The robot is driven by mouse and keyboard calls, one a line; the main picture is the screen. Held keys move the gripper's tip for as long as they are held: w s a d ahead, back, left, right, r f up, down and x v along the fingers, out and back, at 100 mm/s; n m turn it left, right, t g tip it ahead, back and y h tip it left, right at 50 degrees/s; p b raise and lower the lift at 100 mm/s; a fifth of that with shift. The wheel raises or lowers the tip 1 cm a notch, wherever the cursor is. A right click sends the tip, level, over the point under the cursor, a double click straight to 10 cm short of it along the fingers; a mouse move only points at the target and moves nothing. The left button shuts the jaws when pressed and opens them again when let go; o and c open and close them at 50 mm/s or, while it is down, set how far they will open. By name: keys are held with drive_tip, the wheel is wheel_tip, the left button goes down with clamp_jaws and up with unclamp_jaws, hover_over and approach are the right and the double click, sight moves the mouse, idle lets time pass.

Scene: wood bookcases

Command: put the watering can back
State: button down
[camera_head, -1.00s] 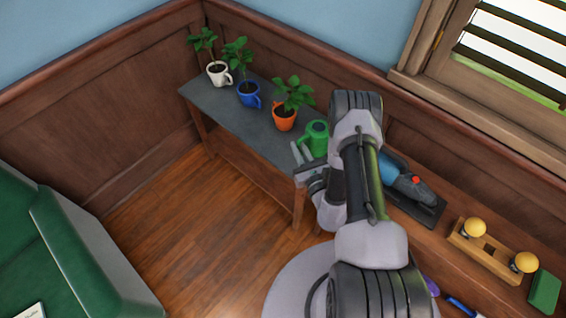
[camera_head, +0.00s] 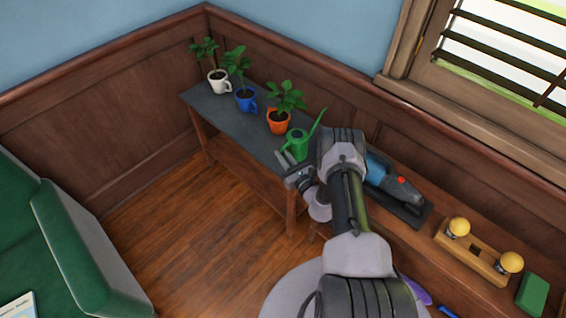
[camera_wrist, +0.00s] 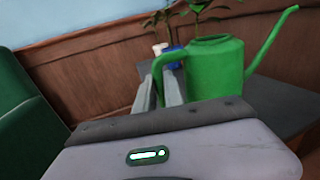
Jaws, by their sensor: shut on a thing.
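The green watering can (camera_head: 297,144) is at the right end of the dark-topped plant table (camera_head: 222,112), its long spout pointing up and right. In the wrist view the can (camera_wrist: 215,68) stands roughly upright just beyond my fingers. My gripper (camera_head: 287,164) is shut on the can's handle, which passes between the two fingers (camera_wrist: 160,88). I cannot tell whether the can's base touches the tabletop.
An orange pot (camera_head: 279,122), a blue mug (camera_head: 245,100) and a white mug (camera_head: 218,82) with plants stand left of the can. A handheld vacuum (camera_head: 394,182) and a wooden stand with yellow knobs (camera_head: 470,258) are at right. A green sofa (camera_head: 85,240) is at left.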

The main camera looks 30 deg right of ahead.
drive_tip(key=shift+w+d+f+b, duration=0.1)
drive_tip(key=shift+w+f+b, duration=0.1)
drive_tip(key=shift+f+b, duration=0.35)
drive_tip(key=shift+w+d+f+b, duration=0.1)
drive_tip(key=shift+w+f+b, duration=0.15)
drive_tip(key=shift+f, duration=0.45)
drive_tip(key=shift+w+d+f+b, duration=0.1)
drive_tip(key=shift+w+f+b, duration=0.05)
drive_tip(key=shift+f+b, duration=0.45)
drive_tip(key=c, duration=1.4)
unclamp_jaws()
drive_tip(key=shift+c, duration=0.2)
